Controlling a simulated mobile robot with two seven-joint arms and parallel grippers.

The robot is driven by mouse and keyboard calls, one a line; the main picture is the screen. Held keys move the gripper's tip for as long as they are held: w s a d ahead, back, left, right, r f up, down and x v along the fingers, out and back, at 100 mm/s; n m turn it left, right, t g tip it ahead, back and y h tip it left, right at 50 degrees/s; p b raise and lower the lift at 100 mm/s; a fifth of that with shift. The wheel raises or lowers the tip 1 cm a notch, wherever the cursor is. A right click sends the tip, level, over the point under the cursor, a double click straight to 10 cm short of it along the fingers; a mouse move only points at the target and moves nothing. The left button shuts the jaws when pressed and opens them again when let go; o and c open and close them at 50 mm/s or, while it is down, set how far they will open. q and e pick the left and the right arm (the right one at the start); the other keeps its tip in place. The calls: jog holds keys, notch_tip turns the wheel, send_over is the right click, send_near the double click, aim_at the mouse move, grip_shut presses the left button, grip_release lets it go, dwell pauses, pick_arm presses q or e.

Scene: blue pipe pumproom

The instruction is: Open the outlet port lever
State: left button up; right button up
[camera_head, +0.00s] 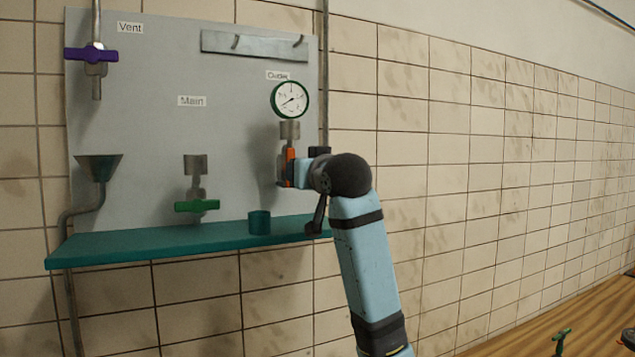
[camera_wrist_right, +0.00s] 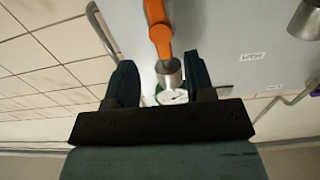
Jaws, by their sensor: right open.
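The outlet port lever is orange (camera_head: 290,168) and stands roughly upright at the outlet pipe, below the round gauge (camera_head: 290,99) and the Outlet label, on the grey panel's right side. In the wrist view the lever (camera_wrist_right: 160,28) comes down from the top edge to a metal pipe fitting (camera_wrist_right: 169,74). My right gripper (camera_head: 299,168) is at the lever, partly hidden by its own wrist. In the wrist view its two dark fingers (camera_wrist_right: 159,66) are apart, with the lever's end and the fitting showing between them. I cannot tell whether they touch. My left gripper is not in view.
A purple Vent lever (camera_head: 91,55) and a green Main lever (camera_head: 197,206) sit on the same panel. A teal shelf (camera_head: 150,243) below holds a teal cup (camera_head: 259,222). A funnel (camera_head: 98,167) is at left. A wooden surface (camera_head: 590,312) lies at lower right.

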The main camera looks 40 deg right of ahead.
jog(key=b+v, duration=0.1)
jog(key=v, duration=0.6)
dwell(0.3)
